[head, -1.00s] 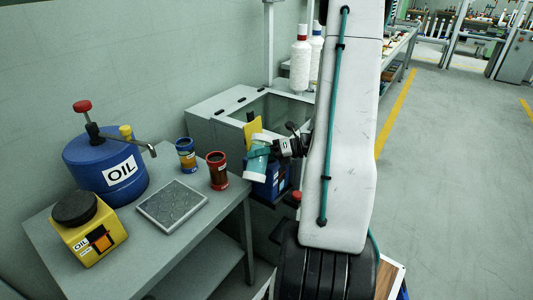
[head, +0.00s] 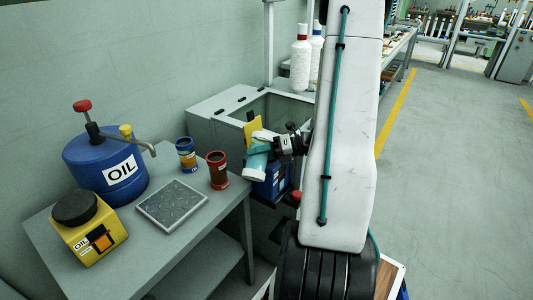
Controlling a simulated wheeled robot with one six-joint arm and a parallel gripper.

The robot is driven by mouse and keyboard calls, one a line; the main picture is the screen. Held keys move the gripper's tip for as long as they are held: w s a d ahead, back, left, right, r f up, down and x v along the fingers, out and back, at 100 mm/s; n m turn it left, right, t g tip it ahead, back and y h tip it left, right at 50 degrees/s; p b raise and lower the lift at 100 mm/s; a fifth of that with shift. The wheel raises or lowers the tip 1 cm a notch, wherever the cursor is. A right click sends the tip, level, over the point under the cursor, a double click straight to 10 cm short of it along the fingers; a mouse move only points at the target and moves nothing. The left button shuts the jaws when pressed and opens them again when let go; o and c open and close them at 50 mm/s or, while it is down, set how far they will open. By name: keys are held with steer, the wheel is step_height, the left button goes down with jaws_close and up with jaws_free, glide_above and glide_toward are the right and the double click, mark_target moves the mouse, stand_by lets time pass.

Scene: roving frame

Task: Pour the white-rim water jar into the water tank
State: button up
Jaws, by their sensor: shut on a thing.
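My gripper (head: 275,146) is shut on the white-rim water jar (head: 257,164), a small jar with a pale blue body, a teal band and a white part. A yellow panel (head: 252,130) stands behind the jar.
A grey table (head: 188,247) at left holds a blue oil drum (head: 105,168), a yellow oil can (head: 88,230), a tray (head: 172,205), a blue jar (head: 186,154) and a red jar (head: 218,170). Open floor lies right.

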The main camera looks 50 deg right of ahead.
steer(key=shift+r+m+y+p, duration=0.7)
steer(key=shift+r+m, duration=0.4)
steer(key=shift+m, duration=0.2)
stand_by(4.0)
